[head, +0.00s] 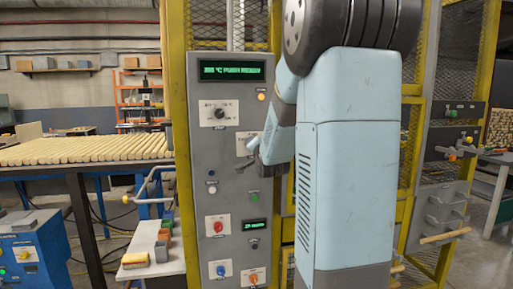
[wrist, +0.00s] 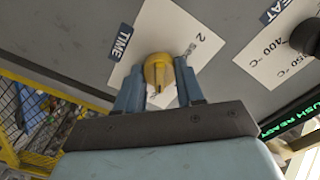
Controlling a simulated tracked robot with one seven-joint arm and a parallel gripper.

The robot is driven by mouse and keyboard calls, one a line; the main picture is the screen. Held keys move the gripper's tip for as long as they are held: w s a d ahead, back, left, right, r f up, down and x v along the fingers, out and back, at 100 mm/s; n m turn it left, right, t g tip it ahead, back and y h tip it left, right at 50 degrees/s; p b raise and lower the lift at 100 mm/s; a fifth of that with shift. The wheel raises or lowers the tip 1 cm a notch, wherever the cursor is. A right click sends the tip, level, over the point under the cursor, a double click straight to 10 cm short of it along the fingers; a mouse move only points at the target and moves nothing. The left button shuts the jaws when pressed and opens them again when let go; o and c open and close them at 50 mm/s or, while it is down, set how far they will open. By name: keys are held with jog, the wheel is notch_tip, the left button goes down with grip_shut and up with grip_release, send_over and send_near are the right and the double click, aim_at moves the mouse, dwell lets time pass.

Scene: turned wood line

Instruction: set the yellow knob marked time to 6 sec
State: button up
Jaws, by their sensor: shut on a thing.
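The yellow knob (wrist: 158,70) sits on a white dial plate (wrist: 205,48) with a blue TIME label (wrist: 121,42). My gripper (wrist: 159,82) is shut on the knob, with one finger on each side. A "2 sec" mark shows to the upper right of the knob. The other marks are hidden by the fingers or too unclear to read, so I cannot tell the setting. In the head view my gripper (head: 257,160) is at the grey control panel (head: 229,170), and it hides the knob there.
A dark knob (head: 219,113) on another white plate is above and left of my gripper. Lower on the panel are a red knob (head: 218,227), a blue knob (head: 221,270) and an orange knob (head: 254,279). A green-lit display (head: 231,71) is at the top. Yellow mesh fencing stands behind.

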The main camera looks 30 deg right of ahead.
jog(key=o, duration=0.8)
jog(key=shift+s+d, duration=0.1)
jog(key=shift+d, duration=0.1)
jog(key=shift+o, duration=1.2)
jog(key=shift+a, duration=0.1)
jog(key=v, duration=1.3)
jog(key=shift+s, duration=0.35)
jog(key=shift+a, duration=0.1)
